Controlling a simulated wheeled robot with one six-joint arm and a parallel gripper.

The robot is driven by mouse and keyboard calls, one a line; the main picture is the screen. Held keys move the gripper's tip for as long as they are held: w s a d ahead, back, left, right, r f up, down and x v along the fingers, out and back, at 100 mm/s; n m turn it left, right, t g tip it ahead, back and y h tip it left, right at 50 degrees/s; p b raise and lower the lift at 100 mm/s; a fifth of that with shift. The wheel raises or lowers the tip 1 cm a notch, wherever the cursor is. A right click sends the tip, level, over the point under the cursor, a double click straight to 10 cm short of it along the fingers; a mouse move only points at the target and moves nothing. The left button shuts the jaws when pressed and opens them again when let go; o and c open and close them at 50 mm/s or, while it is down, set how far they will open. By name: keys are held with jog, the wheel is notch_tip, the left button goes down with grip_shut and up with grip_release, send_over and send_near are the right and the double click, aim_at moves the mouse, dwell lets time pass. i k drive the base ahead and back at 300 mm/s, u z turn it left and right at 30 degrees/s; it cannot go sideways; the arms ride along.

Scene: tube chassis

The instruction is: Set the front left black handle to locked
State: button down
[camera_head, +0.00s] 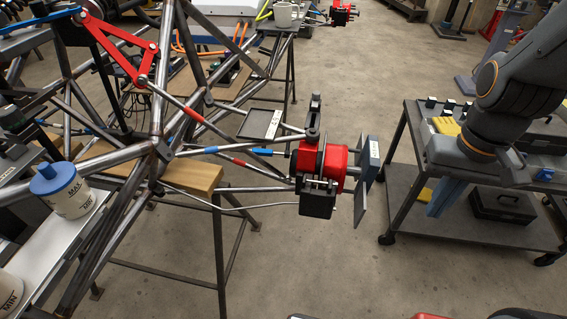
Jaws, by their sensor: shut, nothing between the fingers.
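A black handle (314,112) stands upright at the top of the near wheel hub, at the end of the chassis tubes. The hub has a red drum (337,162), a dark disc and a black block (317,197) below. Whether the handle's position counts as locked or unlocked cannot be read from this view. My gripper (436,212) hangs at the right with its blue fingers pointing down, in front of the cart. It is shut and empty, well to the right of the hub and apart from the handle.
Flat grey plates (370,152) stick out on the hub's right side. A wheeled cart (460,228) with tools stands at the right. A wooden block (190,176) on a trestle supports the frame. A blue-capped bottle (70,192) stands at left. Floor between hub and cart is open.

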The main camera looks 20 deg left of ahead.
aim_at(287, 152)
jog(key=z, duration=1.75)
jog(key=i, duration=0.75)
jog(key=u, duration=3.35)
jog(key=i, duration=1)
jog(key=u, duration=0.05)
jog(key=k, duration=1)
jog(key=z, duration=0.35)
